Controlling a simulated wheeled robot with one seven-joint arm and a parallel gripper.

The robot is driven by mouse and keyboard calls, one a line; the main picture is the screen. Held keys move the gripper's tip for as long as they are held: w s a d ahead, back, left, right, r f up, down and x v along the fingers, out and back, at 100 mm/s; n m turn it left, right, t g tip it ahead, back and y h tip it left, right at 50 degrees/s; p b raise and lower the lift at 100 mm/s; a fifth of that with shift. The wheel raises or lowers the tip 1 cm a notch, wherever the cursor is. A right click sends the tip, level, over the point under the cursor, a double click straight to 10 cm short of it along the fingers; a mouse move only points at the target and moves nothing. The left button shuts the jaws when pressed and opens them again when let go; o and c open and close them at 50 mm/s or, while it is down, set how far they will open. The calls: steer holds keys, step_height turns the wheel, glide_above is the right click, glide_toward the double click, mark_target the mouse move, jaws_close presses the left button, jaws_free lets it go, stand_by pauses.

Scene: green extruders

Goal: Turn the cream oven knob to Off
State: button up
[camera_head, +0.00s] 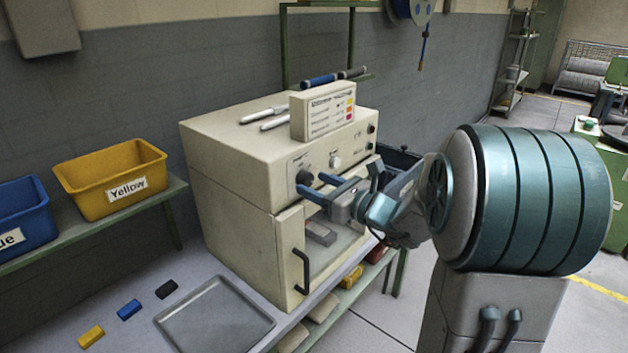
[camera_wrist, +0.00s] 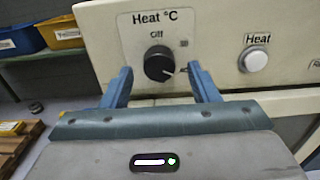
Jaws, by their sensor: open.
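The cream oven (camera_head: 235,165) stands on the bench with its control panel facing my arm. Its dark round knob (camera_wrist: 158,64) sits under the label "Heat °C", with "Off" printed above it. A pale pointer mark shows at the knob's lower right, away from "Off". The knob also shows in the head view (camera_head: 304,177), partly behind a finger. My gripper (camera_head: 313,184) is open, its blue fingers pointing at the panel. In the wrist view the fingertips (camera_wrist: 160,74) lie left and right of the knob, with gaps on both sides. I cannot tell their depth relative to it.
A white "Heat" button (camera_wrist: 254,61) is right of the knob. The oven's door handle (camera_head: 301,272) juts out below. A yellow bin (camera_head: 115,190) and blue bin (camera_head: 25,222) are on a left shelf. An empty grey tray (camera_head: 215,318) lies before the oven.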

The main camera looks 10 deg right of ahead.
steer(key=shift+w+a, duration=0.45)
steer(key=shift+w, duration=0.05)
steer(key=c, duration=1)
steer(key=shift+f+b, duration=0.1)
steer(key=shift+b, duration=0.2)
